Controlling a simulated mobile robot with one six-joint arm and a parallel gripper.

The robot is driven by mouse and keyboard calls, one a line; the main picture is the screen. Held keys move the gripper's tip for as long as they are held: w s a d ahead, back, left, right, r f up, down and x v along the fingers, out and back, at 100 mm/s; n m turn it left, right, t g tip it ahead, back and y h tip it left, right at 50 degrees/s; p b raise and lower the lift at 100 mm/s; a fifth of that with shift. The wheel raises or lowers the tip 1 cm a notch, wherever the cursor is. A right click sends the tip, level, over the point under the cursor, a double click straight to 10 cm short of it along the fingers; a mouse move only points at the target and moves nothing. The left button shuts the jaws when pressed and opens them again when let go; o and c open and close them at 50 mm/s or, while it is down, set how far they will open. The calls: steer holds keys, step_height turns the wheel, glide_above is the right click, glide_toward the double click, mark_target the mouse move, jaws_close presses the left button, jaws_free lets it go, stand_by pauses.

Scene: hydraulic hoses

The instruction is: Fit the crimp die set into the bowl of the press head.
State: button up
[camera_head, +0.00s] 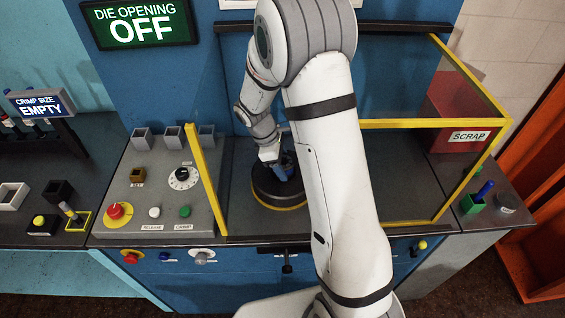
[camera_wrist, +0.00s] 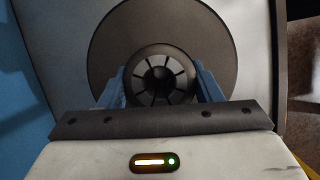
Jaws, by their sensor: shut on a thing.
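The press head (camera_head: 268,197) is a dark round body with a yellow ring at its base, behind the yellow-framed guard. It also fills the back of the wrist view as a broad dark disc (camera_wrist: 108,42). My gripper (camera_head: 285,170) points down at it, partly behind my arm. In the wrist view its two blue fingers (camera_wrist: 160,88) are shut on the crimp die set (camera_wrist: 160,82), a dark ring of segments around a black centre. The die set lies over the middle of the disc. I cannot tell whether it is above the bowl or in it.
A clear guard with yellow edges (camera_head: 420,124) encloses the press area. A control panel (camera_head: 150,190) with knobs and buttons is at left. A red scrap bin (camera_head: 455,112) is at right. The sign (camera_head: 139,23) reads "DIE OPENING OFF"; another (camera_head: 41,103) reads "CRIMP SIZE EMPTY".

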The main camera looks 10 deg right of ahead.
steer(key=shift+f, duration=0.25)
steer(key=o, duration=1.5)
steer(key=shift+o, duration=0.7)
steer(key=shift+r, duration=0.15)
steer(key=b+v, duration=0.1)
steer(key=v, duration=0.6)
steer(key=shift+a+r, duration=0.1)
steer(key=shift+r, duration=0.2)
